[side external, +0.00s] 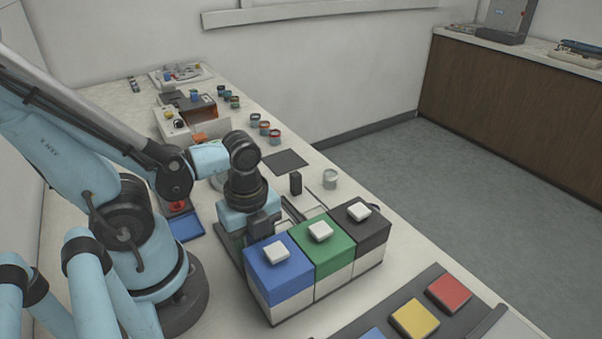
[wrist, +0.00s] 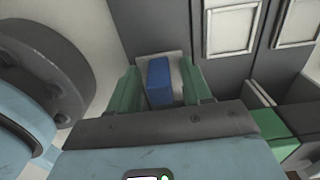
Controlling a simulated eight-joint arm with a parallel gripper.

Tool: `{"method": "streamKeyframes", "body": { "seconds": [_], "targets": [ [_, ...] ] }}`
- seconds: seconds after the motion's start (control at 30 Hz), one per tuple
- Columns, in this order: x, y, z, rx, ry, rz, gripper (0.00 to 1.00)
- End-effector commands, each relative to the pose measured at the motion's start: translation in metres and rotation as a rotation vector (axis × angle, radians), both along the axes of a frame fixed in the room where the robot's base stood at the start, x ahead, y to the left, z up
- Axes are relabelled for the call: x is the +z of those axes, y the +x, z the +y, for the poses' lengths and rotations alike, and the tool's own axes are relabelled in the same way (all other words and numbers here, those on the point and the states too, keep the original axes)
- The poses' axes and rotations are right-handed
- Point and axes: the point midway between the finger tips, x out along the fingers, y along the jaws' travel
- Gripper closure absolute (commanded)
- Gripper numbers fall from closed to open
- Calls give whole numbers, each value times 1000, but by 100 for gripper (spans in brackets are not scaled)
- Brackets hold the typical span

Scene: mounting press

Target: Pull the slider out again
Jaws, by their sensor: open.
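A blue upright block (wrist: 159,80), which looks like the slider's grip, stands on a pale plate (wrist: 176,62) in the wrist view. The plate lies on a dark grey panel (wrist: 165,22). My gripper (wrist: 162,86) is open, with one green finger on each side of the blue block. I cannot tell whether either finger touches it. In the side external view my gripper (side external: 246,232) points down just behind the blue-topped box, and its fingertips and the slider are hidden there.
Blue (side external: 280,265), green (side external: 325,248) and black (side external: 362,232) topped boxes with white knobs stand close in front of my gripper. A blue tray (side external: 187,227) lies to its left. A small black block (side external: 295,183) and a metal cup (side external: 330,179) stand behind.

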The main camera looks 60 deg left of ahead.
Motion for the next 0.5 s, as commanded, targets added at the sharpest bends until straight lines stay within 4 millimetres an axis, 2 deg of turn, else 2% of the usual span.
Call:
{"method": "streamKeyframes", "body": {
  "seconds": [0.2, 0.27, 0.5],
  "targets": [
    [0, 0, 0, 0, 0, 0, 51],
    [0, 0, 0, 0, 0, 0, 59],
    [0, 0, 0, 0, 0, 0, 96]
  ]
}}
